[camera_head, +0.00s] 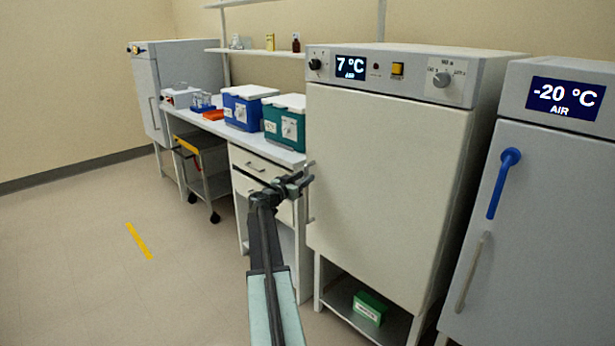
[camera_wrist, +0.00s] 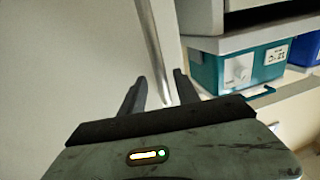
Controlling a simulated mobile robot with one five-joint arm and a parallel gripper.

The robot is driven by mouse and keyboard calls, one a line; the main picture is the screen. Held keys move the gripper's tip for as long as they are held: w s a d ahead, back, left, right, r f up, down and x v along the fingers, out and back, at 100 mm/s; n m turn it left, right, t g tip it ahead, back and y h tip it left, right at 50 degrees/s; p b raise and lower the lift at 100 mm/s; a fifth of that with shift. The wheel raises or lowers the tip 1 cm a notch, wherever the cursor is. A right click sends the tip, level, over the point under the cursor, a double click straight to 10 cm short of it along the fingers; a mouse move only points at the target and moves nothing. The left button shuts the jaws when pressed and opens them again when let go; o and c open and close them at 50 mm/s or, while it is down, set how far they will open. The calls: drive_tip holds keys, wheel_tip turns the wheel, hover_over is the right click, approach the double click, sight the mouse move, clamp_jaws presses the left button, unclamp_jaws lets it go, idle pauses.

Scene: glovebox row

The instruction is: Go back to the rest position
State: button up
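My gripper (camera_head: 303,178) is at the left edge of the white cabinet (camera_head: 385,170) whose display reads 7 °C. My arm reaches forward to it from the bottom of the head view. In the wrist view the two dark fingers of my gripper (camera_wrist: 159,77) stand apart. A pale upright bar handle (camera_wrist: 152,45) passes between or just beyond them, with a gap visible to the right finger. I cannot tell whether either finger touches it. The cabinet door looks closed.
A -20 °C freezer (camera_head: 540,210) with a blue handle (camera_head: 503,180) stands at the right. A bench (camera_head: 270,153) at the left holds a blue box (camera_head: 243,110) and a teal box (camera_head: 283,125). A cart (camera_head: 215,180) stands under it.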

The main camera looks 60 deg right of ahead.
drive_tip(key=a, duration=0.2)
drive_tip(key=w+a, duration=0.1)
drive_tip(key=a, duration=0.1)
drive_tip(key=shift+a, duration=0.3)
